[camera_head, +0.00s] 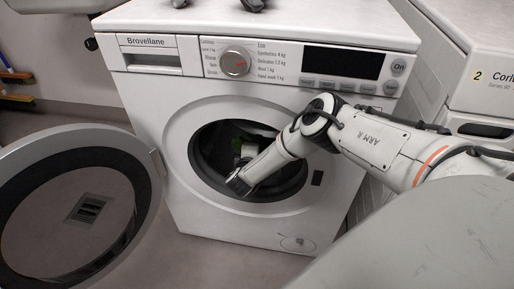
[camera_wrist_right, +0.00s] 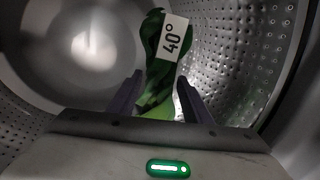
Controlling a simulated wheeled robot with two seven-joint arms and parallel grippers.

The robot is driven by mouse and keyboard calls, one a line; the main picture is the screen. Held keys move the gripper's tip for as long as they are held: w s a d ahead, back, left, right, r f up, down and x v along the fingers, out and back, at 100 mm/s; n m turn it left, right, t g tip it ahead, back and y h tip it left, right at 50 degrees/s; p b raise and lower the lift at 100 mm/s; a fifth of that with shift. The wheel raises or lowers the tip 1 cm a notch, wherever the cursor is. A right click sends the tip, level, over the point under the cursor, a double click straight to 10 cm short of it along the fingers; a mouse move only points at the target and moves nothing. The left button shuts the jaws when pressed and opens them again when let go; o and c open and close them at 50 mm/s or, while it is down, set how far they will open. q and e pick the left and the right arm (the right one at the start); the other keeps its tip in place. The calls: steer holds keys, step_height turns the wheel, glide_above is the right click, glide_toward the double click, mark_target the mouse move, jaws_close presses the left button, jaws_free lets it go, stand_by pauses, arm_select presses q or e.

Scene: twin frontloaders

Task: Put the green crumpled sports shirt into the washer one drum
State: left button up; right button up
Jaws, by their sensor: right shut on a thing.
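The white Brovellane washer (camera_head: 270,75) stands in front of me with its round door (camera_head: 70,150) swung wide open to the left. My right arm reaches into its drum opening (camera_head: 215,180), and the fingertips are hidden inside in the head view. In the right wrist view my right gripper (camera_wrist_right: 158,100) is inside the metal drum (camera_wrist_right: 250,50), shut on the green crumpled shirt (camera_wrist_right: 152,75). A white tag (camera_wrist_right: 172,38) reading 40° shows on the shirt. My left gripper is not in view.
A second white machine (camera_head: 490,80) marked 2 stands close on the right. The washer has a dial (camera_head: 235,63) and a dark display (camera_head: 342,62) above the opening. Brushes (camera_head: 15,80) are at the far left wall.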

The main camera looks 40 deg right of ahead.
steer(key=shift+f+b, duration=0.35)
steer(key=shift+f, duration=1.7)
steer(key=o, duration=1.2)
arm_select(q)
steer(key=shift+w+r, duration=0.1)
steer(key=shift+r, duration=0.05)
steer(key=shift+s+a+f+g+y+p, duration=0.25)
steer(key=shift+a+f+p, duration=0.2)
steer(key=shift+p, duration=0.55)
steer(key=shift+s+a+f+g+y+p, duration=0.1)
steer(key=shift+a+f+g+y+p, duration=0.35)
steer(key=shift+p, duration=0.55)
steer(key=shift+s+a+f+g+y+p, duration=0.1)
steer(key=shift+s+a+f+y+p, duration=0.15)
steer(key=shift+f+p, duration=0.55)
arm_select(e)
steer(key=shift+v, duration=5.2)
